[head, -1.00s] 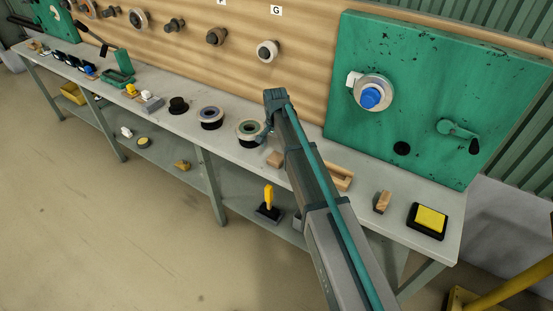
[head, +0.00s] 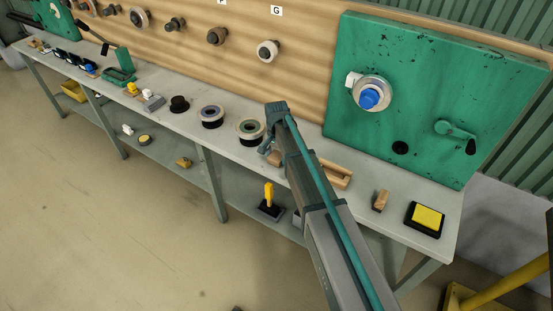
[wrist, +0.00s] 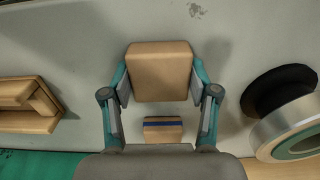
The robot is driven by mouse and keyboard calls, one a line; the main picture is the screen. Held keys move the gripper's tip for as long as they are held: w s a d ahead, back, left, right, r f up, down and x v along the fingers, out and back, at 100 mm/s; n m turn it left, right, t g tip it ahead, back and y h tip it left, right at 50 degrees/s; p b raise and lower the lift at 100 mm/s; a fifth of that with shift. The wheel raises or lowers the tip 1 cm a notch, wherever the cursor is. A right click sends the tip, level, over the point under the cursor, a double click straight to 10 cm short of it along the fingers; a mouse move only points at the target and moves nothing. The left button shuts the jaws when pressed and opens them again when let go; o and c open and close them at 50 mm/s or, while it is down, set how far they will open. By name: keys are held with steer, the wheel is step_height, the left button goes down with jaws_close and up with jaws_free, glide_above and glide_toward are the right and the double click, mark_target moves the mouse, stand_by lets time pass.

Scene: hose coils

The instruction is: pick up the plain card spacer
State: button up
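The plain card spacer (wrist: 160,72) is a tan block on the grey bench, with no stripe on its visible face. It lies between the two fingers of my gripper (wrist: 159,80), one finger on each side with little room. The fingers look open; firm contact does not show. A smaller-looking tan block with a blue stripe (wrist: 163,125) lies just below it in the wrist view, nearer the gripper body. In the head view my gripper (head: 265,147) is low over the bench, and a tan block (head: 276,158) shows partly behind my arm.
A reel with a green-grey ring (head: 250,131) stands close to my gripper, at the right in the wrist view (wrist: 292,125). A wooden open frame (head: 337,174) lies on the other side. A green panel (head: 350,120) rises behind the bench (head: 180,132).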

steer(key=shift+c, duration=0.8)
steer(key=shift+r, duration=0.2)
